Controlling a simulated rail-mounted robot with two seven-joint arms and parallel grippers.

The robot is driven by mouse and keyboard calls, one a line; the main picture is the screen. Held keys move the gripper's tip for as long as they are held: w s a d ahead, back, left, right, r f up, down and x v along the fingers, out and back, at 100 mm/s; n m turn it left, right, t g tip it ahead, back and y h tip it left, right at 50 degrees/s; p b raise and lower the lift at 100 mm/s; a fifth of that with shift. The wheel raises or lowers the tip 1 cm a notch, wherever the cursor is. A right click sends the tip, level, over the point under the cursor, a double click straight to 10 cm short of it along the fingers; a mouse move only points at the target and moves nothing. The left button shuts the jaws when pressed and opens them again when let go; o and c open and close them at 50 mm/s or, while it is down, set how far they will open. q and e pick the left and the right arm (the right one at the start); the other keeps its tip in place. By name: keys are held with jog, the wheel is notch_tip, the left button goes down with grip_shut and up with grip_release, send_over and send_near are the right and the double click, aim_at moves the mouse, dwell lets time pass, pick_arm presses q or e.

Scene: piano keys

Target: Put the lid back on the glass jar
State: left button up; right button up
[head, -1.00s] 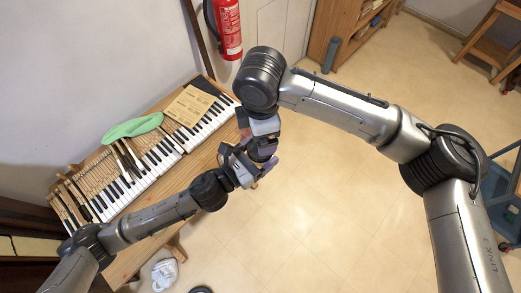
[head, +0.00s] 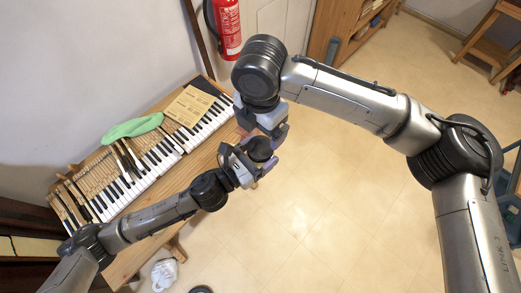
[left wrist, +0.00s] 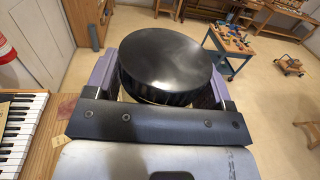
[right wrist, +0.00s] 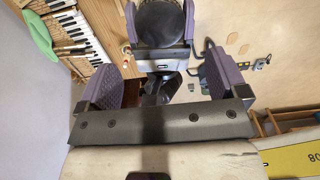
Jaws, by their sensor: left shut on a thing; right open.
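My left gripper (head: 254,160) is shut on the glass jar, in front of the piano. The black round lid (left wrist: 166,55) sits over the jar and looks level in the left wrist view. Only a thin pale strip of the jar (left wrist: 150,101) shows under the lid's edge; the rest is hidden. The lid is also the dark disc between my left fingers in the head view (head: 260,148) and in the right wrist view (right wrist: 160,22). My right gripper (right wrist: 165,78) is open and empty, close to the lid and apart from it.
The piano keyboard (head: 145,175), with some parts opened up, lies on a wooden bench along the wall. A green cloth (head: 132,128) and a cardboard sheet (head: 190,105) lie on it. A fire extinguisher (head: 228,28) hangs behind.

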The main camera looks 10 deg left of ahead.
aim_at(261, 147)
jog(key=shift+f, duration=4)
jog(key=c, duration=0.9)
jog(key=m, duration=0.6)
jog(key=shift+m, duration=0.3)
jog(key=shift+c, duration=0.2)
jog(key=o, duration=1)
jog(key=shift+r, duration=0.15)
jog(key=shift+r, duration=2.1)
